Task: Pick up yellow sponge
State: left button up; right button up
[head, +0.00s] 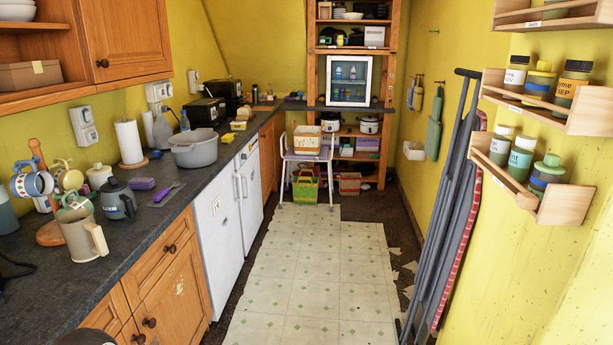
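A small yellow block that looks like a sponge (228,138) lies on the dark counter, just right of the grey pot (194,150). Another yellow item (239,125) lies a little farther back, and a third yellow one (244,111) stands behind it. They are small in the picture, so I cannot tell for sure which are sponges. Neither of my grippers shows in the head view.
The tiled floor (315,270) is clear. Folded boards (450,200) lean at right.

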aim_at(227, 139)
jog(key=u, duration=0.05)
jog(key=i, duration=6.2)
jog(key=u, duration=1.15)
jog(key=i, duration=0.2)
jog(key=u, duration=2.25)
